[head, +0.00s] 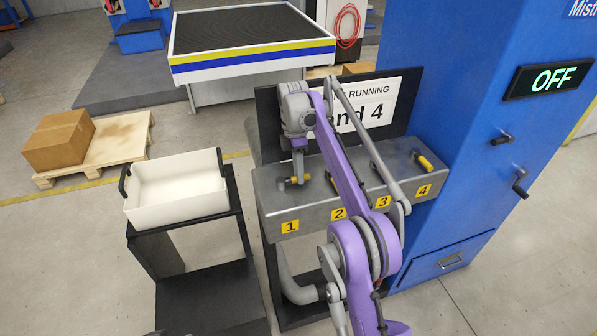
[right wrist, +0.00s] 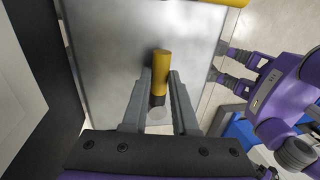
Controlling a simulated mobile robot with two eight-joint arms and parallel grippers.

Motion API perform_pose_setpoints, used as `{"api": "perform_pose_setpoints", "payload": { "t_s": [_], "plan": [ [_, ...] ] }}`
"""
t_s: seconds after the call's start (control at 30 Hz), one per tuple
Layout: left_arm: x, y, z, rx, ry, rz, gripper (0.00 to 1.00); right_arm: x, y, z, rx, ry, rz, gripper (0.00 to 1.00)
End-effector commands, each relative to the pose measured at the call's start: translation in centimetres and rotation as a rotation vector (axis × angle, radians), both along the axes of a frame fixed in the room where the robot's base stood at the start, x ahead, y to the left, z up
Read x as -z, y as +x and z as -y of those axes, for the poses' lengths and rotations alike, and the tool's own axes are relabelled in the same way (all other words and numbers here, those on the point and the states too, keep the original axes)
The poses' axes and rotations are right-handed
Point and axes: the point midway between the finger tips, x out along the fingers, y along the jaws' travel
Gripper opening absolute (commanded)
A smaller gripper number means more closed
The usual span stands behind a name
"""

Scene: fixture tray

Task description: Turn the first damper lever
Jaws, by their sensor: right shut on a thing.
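A grey metal box (head: 345,185) carries levers with yellow grips above the labels 1 to 4. My right gripper (head: 298,178) reaches down to the lever (head: 281,186) above label 1. In the right wrist view, my right gripper (right wrist: 160,92) has its fingers on both sides of this lever's yellow grip (right wrist: 161,68) and is shut on it. The lever by label 4 (head: 427,162) lies tilted. My arm partly hides the levers by 2 and 3. My left gripper (right wrist: 235,66) shows at the right of the right wrist view, its fingers apart and empty.
A sign (head: 385,105) behind the box reads "RUNNING" and "and 4"; my arm covers part of it. A blue cabinet (head: 470,90) with an "OFF" display (head: 550,78) stands right. A white bin (head: 178,190) sits on a black stand at left.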

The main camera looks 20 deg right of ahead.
Motion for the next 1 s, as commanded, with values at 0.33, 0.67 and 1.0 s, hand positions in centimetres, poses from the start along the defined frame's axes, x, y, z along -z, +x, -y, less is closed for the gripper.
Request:
{"api": "perform_pose_setpoints", "payload": {
  "t_s": [0.33,0.67,1.0],
  "plan": [
    [0.01,0.0,0.0,0.0,0.0,0.0,0.5,0.02,-0.01,-0.02,-0.001,0.0,-0.001,0.0],
    [0.01,0.0,0.0,0.0,0.0,0.0,0.5,0.02,-0.01,-0.02,-0.001,0.0,-0.001,0.0],
    [0.0,-0.01,0.0,0.0,0.0,0.0,0.5,0.01,-0.2,0.02,0.029,0.0,-0.001,0.0]
  ]
}}
